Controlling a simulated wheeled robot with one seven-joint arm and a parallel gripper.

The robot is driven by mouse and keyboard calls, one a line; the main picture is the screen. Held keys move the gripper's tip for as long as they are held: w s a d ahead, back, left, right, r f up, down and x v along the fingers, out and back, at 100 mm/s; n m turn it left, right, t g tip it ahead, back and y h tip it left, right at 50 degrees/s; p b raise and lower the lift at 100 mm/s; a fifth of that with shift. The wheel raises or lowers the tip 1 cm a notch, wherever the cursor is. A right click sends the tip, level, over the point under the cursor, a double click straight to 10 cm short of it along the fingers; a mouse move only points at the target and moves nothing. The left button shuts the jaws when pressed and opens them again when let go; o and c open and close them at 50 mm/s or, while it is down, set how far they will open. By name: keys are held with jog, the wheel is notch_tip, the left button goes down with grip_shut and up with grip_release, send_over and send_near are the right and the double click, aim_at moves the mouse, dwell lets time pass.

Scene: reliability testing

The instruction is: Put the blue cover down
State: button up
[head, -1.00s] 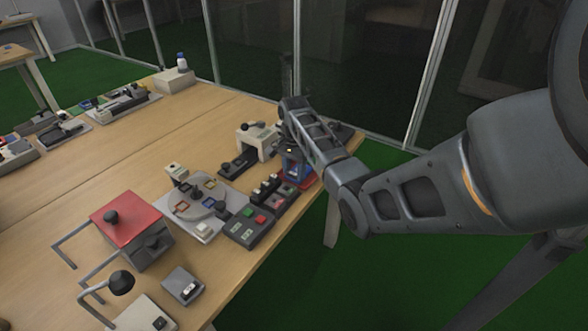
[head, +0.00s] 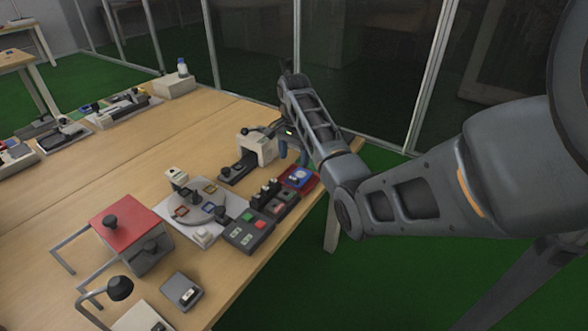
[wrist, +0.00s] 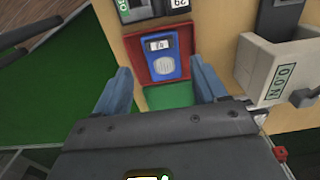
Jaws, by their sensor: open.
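The blue cover (head: 298,178) lies at the table's right edge, within a red tray (head: 312,181). In the wrist view the blue cover (wrist: 164,62) shows a small display-like label and a pale round patch, and the red tray (wrist: 137,62) borders it. My gripper (head: 291,150) is above the blue cover in the head view. The fingers look clear of the cover.
A white arched block (head: 258,146) marked with letters stands just left of my gripper. A dark button box (head: 249,228) is in front of the tray. A round-dial board (head: 196,205) and a red-topped box (head: 122,222) stand further left. Green floor (head: 290,290) lies beyond the edge.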

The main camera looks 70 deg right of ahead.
notch_tip(320, 180, up, 5)
jog(key=shift+f, duration=0.1)
